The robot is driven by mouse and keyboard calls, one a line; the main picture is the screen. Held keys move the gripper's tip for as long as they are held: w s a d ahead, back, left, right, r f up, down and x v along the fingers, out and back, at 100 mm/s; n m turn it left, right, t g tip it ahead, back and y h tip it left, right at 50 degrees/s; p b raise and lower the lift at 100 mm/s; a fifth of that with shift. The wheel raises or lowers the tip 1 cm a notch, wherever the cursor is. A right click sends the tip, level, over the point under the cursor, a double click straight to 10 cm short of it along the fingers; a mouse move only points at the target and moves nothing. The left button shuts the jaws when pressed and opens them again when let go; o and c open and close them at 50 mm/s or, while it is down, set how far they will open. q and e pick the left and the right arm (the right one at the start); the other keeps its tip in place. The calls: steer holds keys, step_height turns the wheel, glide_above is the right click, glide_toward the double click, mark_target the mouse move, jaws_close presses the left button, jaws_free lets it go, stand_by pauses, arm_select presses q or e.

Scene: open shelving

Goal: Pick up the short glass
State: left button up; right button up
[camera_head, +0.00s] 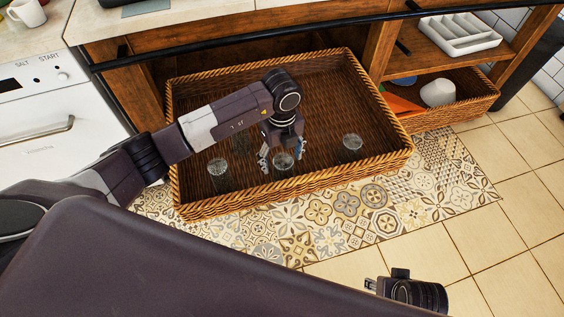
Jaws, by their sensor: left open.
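Three clear glasses stand in a large wicker basket (295,187): one at the left (217,167), one in the middle (283,162) and one at the right (352,142). They are small and see-through, so I cannot tell their heights apart with certainty. My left gripper (284,155) reaches down into the basket from above, with its fingers open on either side of the middle glass. I cannot tell whether the fingers touch it. Part of what looks like my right gripper (372,286) shows at the bottom right, away from the basket; its fingers are mostly hidden.
The basket's woven walls surround the glasses, and the wooden cabinet frame (378,45) stands behind. A smaller basket (440,118) with a carrot-colored item and a white object sits at the right, below a white tray (460,34). A white oven (50,125) is at the left.

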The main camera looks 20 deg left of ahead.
arm_select(q)
steer(key=f, duration=0.2)
steer(key=f+b, duration=0.1)
steer(key=f, duration=0.2)
steer(key=shift+w+d+f, duration=0.15)
steer(key=shift+w+f, duration=0.05)
steer(key=shift+f, duration=0.35)
steer(key=c, duration=1.4)
arm_select(e)
steer(key=v, duration=0.2)
steer(key=w+v, duration=0.1)
steer(key=v, duration=0.2)
steer(key=shift+r, duration=0.4)
arm_select(q)
steer(key=shift+r, duration=0.1)
